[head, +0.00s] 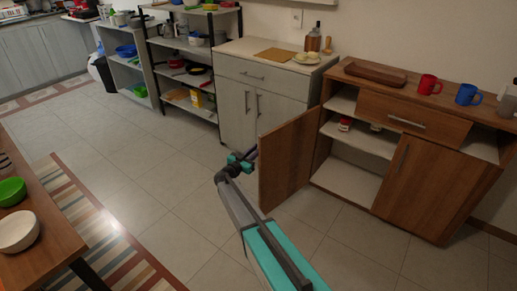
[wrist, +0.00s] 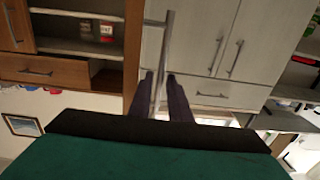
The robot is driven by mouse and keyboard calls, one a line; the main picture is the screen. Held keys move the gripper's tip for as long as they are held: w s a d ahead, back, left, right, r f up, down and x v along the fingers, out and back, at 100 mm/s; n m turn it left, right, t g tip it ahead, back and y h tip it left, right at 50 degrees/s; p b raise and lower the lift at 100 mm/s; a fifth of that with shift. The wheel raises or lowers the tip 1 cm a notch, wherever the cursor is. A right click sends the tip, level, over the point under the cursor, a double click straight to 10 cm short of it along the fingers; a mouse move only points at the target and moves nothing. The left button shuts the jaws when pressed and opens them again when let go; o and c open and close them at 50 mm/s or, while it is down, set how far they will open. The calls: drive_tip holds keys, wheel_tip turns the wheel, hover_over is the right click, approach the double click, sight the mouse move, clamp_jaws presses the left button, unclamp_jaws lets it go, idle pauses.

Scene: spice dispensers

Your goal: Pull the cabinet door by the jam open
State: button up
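The wooden cabinet's left door (head: 286,160) stands swung well open, and its edge shows in the wrist view (wrist: 133,50). Inside, on the middle shelf, is a small red and white jar (head: 344,124), likely the jam; it also shows in the wrist view (wrist: 106,30). My gripper (head: 243,160) is at the open door's free edge. In the wrist view my two dark fingers (wrist: 164,82) stand on either side of the door's metal bar handle (wrist: 161,55) and appear closed on it. The exact contact is hard to see.
The cabinet's right door (head: 430,185) and drawer (head: 412,115) are shut. A grey cabinet (head: 262,100) stands close behind the open door. A table with bowls (head: 18,230) is at the left. The tiled floor between is clear.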

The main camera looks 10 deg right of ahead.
drive_tip(key=v, duration=1.1)
drive_tip(key=shift+d, duration=0.1)
drive_tip(key=s+d+f+n+y+p, duration=0.1)
drive_tip(key=s+d+f+n+p, duration=0.2)
drive_tip(key=s+d+p, duration=0.5)
drive_tip(key=s+a+f+n+g+y+p, duration=0.1)
drive_tip(key=s+a+f+n+g+y, duration=0.3)
drive_tip(key=s+f+y, duration=0.6)
drive_tip(key=s+a+f+n+g+y+p, duration=0.1)
drive_tip(key=s+a+f+n+y, duration=0.45)
drive_tip(key=s, duration=0.75)
drive_tip(key=s+d+m+g+h, duration=0.2)
drive_tip(key=s+g, duration=1)
drive_tip(key=s, duration=1.7)
drive_tip(key=shift+s+d+m+h, duration=0.15)
drive_tip(key=shift+s+m+h, duration=0.2)
drive_tip(key=shift+s+h, duration=0.1)
